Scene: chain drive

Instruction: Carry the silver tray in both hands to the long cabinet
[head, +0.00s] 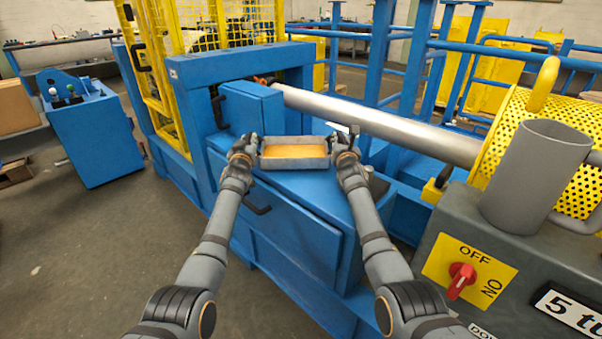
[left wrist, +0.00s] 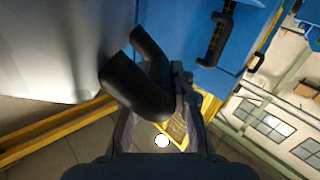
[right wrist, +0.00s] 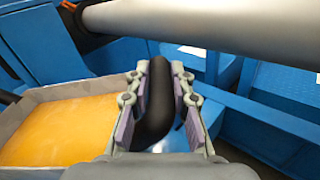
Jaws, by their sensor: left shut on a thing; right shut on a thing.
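The silver tray (head: 296,163) is a shallow rectangular box with an orange inside, held level between my two grippers in the head view. Its corner and orange floor also show in the right wrist view (right wrist: 55,135). My left gripper (head: 250,150) is at its left end and is shut on a black handle (left wrist: 150,88). My right gripper (head: 345,150) is at its right end and is shut on the other black handle (right wrist: 155,110). The tray is in front of and over the blue cabinet (head: 290,215); I cannot tell whether it touches the cabinet.
A long grey shaft (head: 385,125) runs behind the tray to a yellow perforated guard (head: 560,130). A grey control box (head: 470,275) with a red switch stands at the right. A blue console (head: 95,135) stands at the left. Grey floor (head: 80,265) is clear at the lower left.

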